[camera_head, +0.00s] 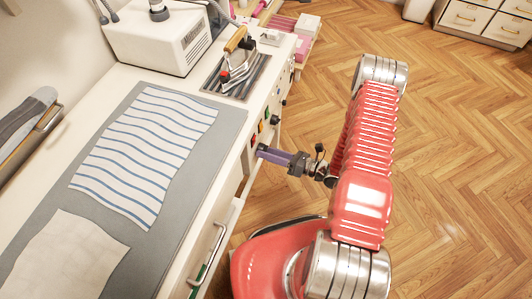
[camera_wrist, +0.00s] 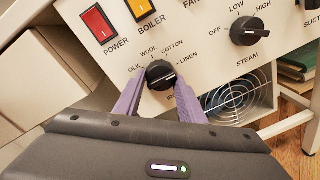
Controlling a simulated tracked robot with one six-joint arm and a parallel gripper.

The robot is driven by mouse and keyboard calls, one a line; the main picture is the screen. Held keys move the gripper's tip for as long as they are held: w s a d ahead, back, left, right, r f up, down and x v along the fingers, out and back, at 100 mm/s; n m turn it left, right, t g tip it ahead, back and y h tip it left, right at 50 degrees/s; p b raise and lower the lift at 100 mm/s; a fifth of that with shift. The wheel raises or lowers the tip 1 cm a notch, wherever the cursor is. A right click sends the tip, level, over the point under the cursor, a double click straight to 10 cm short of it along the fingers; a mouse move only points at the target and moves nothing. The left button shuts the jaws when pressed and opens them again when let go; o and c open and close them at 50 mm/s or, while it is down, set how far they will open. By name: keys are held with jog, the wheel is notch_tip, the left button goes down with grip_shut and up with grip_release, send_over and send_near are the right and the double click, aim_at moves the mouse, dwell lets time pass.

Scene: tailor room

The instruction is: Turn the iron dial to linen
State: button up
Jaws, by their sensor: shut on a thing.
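The iron dial (camera_wrist: 160,75) is a round black knob on the cream control panel (camera_wrist: 205,60), ringed by the labels SILK, WOOL, COTTON and LINEN (camera_wrist: 188,58). My gripper (camera_wrist: 160,88) has its purple fingers shut on the dial, one on each side. The dial's pale mark points right, toward the LINEN side; I cannot tell whether it lines up exactly. In the head view my gripper (camera_head: 264,150) reaches the front panel of the ironing table from the right, and the dial itself is hidden.
A black steam dial (camera_wrist: 250,31) is to the right, with red power (camera_wrist: 98,24) and yellow boiler (camera_wrist: 141,9) switches at upper left. A fan grille (camera_wrist: 240,100) lies lower right. The iron (camera_head: 237,65) and striped cloth (camera_head: 145,150) rest on the table. Open wooden floor lies right.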

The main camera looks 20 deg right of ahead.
jog(key=shift+w+d, duration=0.25)
jog(key=o, duration=0.8)
jog(key=shift+c, duration=0.2)
jog(key=shift+o, duration=1.4)
jog(key=shift+s+a, duration=0.1)
jog(key=shift+s, duration=0.1)
jog(key=v, duration=1.3)
jog(key=shift+s+d, duration=0.15)
jog(key=shift+d, duration=0.1)
